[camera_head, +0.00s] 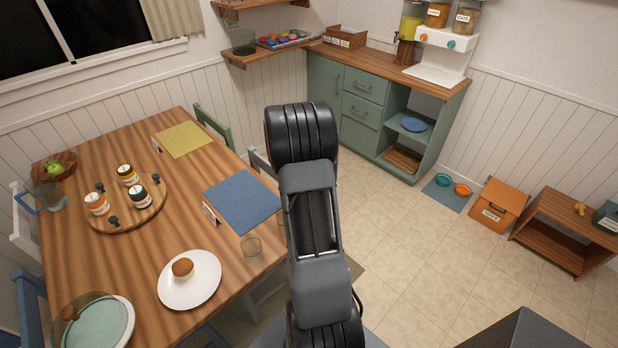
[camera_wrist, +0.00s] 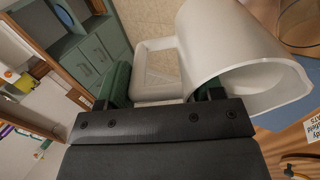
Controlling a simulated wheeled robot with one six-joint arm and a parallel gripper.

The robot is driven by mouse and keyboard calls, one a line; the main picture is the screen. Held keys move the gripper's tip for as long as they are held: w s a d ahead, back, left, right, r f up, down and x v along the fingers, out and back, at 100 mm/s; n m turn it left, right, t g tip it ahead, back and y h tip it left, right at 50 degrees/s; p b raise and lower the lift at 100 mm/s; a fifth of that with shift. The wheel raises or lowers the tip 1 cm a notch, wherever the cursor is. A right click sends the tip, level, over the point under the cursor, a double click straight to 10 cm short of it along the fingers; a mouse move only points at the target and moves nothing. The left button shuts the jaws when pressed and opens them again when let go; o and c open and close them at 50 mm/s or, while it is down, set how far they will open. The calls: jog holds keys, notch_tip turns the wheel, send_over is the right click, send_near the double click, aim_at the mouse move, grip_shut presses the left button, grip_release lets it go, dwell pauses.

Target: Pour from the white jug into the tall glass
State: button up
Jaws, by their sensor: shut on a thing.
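The white jug (camera_wrist: 225,40) fills the upper right of the wrist view, its open mouth facing the lower right. My gripper (camera_wrist: 163,92) is shut on the jug's loop handle (camera_wrist: 154,62), with a green pad on each side of it. Whether the jug is tilted, and what is in it, I cannot tell. In the head view my arm hides the jug and gripper. Part of a clear glass rim (camera_wrist: 300,22) shows beyond the jug in the wrist view.
The wooden table (camera_head: 120,255) holds a white plate (camera_head: 205,294) with a brown bun, a round tray (camera_head: 155,205) of jars, a blue mat (camera_head: 241,201) and a clear pitcher (camera_head: 51,196). A chair stands behind my arm.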

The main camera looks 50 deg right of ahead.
jog(key=shift+a+h+b, duration=0.2)
jog(key=shift+h+b, duration=0.5)
jog(key=shift+b, duration=1.3)
jog(key=shift+r+p, duration=0.2)
jog(key=shift+p, duration=0.4)
jog(key=p, duration=0.2)
jog(key=y+p, duration=0.1)
jog(key=p, duration=0.1)
jog(key=shift+d+r+y+p, duration=0.2)
jog(key=shift+d+y+p, duration=0.05)
jog(key=shift+y+p, duration=0.05)
jog(key=r+y+p, duration=0.1)
jog(key=p, duration=0.6)
jog(key=shift+d+r+y, duration=0.1)
jog(key=shift+d+y, duration=0.05)
jog(key=shift+y, duration=0.25)
jog(key=shift+d+r+y, duration=0.1)
jog(key=shift+r+y, duration=0.1)
jog(key=shift+y, duration=0.1)
jog(key=shift+a+r+y, duration=0.1)
jog(key=shift+r+y, duration=0.25)
jog(key=shift+y, duration=0.5)
jog(key=shift+a+r+y, duration=0.1)
jog(key=shift+r+y, duration=0.2)
jog(key=shift+y, duration=0.55)
jog(key=shift+s, duration=0.1)
